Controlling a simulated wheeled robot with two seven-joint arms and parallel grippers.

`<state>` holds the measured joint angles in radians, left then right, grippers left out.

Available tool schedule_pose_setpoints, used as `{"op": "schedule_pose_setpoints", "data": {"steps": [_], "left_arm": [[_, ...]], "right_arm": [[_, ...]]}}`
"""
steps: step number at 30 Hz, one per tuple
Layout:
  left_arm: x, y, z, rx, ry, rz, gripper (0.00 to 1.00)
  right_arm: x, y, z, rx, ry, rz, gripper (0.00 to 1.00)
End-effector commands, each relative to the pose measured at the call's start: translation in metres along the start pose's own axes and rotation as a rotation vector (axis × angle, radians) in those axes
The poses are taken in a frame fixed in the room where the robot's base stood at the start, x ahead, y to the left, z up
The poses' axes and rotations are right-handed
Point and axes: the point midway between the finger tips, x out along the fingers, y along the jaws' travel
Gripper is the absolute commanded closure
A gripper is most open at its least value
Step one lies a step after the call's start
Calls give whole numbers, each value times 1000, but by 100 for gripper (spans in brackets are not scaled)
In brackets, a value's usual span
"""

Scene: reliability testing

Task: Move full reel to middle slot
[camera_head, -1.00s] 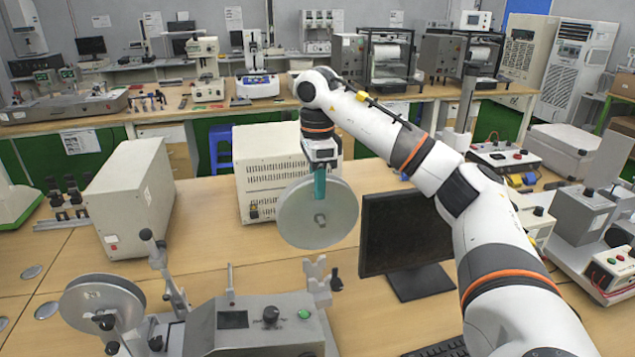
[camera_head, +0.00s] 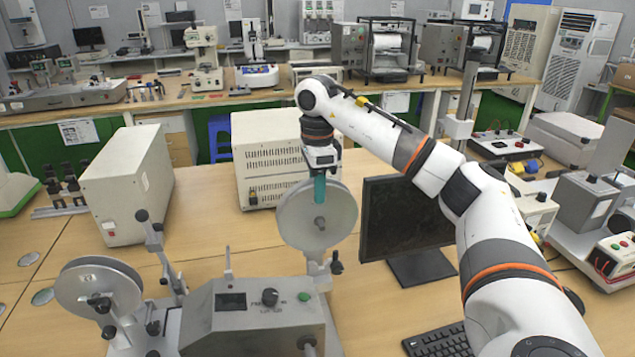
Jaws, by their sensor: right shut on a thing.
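My right gripper (camera_head: 319,187), with teal fingers, is shut on the upper part of a grey round reel (camera_head: 297,224). The reel hangs upright, its hub facing me, above the back right of the winding machine (camera_head: 226,310). Its lower rim shows just over the machine's right post (camera_head: 317,270); I cannot tell whether they touch. A second grey reel (camera_head: 80,288) is on the machine's left side. No slot can be made out clearly. My left gripper is not in view.
A black monitor (camera_head: 405,225) stands close right of the held reel, with a keyboard (camera_head: 440,343) in front. A beige box (camera_head: 262,155) is behind the reel and another (camera_head: 125,185) stands at left. Bare table (camera_head: 210,225) lies between.

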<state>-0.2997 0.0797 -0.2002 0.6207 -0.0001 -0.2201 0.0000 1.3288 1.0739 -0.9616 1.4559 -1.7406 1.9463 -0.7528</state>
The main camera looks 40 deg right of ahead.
Motion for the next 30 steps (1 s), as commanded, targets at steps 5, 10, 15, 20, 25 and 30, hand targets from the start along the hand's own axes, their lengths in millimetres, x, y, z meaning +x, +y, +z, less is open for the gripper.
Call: {"op": "schedule_pose_setpoints", "data": {"steps": [5, 10, 15, 20, 25, 30], "left_arm": [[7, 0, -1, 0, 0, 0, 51], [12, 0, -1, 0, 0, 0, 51], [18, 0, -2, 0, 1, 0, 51], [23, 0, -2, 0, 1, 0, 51], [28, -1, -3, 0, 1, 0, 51], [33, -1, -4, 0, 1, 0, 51]], "right_arm": [[12, 0, 0, 0, 0, 1, 100], [22, 0, 0, 0, 0, 0, 100], [32, 0, 0, 0, 0, 1, 100], [42, 0, 0, 0, 0, 1, 100], [52, 0, 0, 0, -1, 0, 100], [62, 0, 0, 1, 0, 1, 100]]}}
